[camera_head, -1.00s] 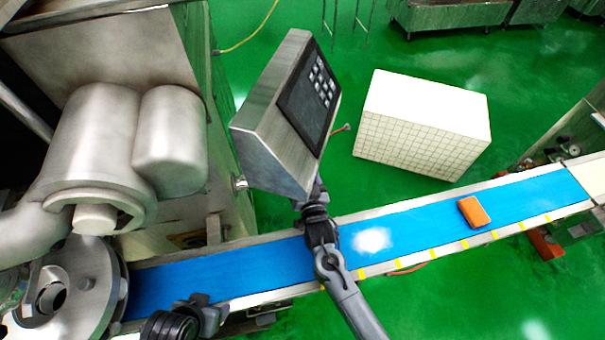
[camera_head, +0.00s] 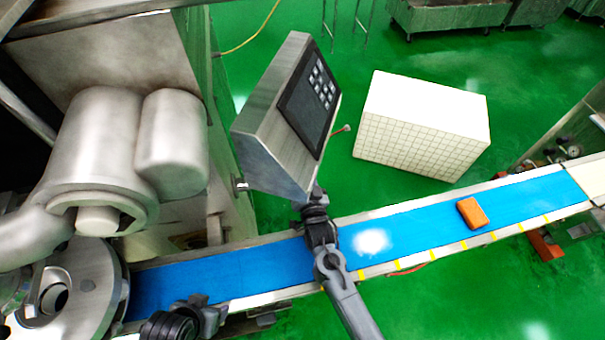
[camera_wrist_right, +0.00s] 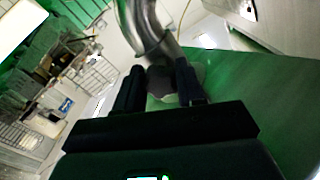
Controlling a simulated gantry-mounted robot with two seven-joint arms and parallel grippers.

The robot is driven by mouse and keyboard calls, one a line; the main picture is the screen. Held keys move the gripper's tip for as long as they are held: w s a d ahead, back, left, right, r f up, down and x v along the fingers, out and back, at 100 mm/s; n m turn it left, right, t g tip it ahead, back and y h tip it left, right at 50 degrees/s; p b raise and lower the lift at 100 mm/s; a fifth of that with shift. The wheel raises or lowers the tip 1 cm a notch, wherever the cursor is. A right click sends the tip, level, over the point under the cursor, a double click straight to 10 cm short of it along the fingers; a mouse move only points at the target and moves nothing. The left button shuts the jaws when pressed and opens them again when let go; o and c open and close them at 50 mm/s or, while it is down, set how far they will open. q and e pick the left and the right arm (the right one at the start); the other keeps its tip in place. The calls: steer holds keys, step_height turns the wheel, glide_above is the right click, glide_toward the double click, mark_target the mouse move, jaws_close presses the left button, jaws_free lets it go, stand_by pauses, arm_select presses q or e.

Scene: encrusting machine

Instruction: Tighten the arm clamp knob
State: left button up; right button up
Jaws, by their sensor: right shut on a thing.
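The control panel box (camera_head: 280,120) hangs above the blue conveyor in the head view. My right gripper (camera_head: 314,197) is up at the lower right corner of this box. In the right wrist view its two dark fingers (camera_wrist_right: 160,88) are shut on a dark knob (camera_wrist_right: 162,80), below a curved grey metal arm (camera_wrist_right: 148,28). The knob is hidden in the head view, and its turn angle cannot be read. My left gripper (camera_head: 208,314) is low over the near left part of the conveyor, away from the knob; its jaw opening is unclear.
The blue conveyor belt (camera_head: 420,222) runs from lower left to right and carries an orange block (camera_head: 473,213). A white tiled block (camera_head: 422,123) stands behind it on the green floor. Steel machine cylinders (camera_head: 100,150) fill the left side.

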arm_select(q)
steer(key=shift+d, duration=0.1)
arm_select(e)
steer(key=o, duration=1)
steer(key=shift+o, duration=0.2)
arm_select(q)
steer(key=shift+r, duration=0.1)
steer(key=shift+r+p, duration=0.6)
steer(key=shift+p, duration=0.1)
arm_select(e)
steer(key=v, duration=1.1)
steer(key=shift+d, duration=0.1)
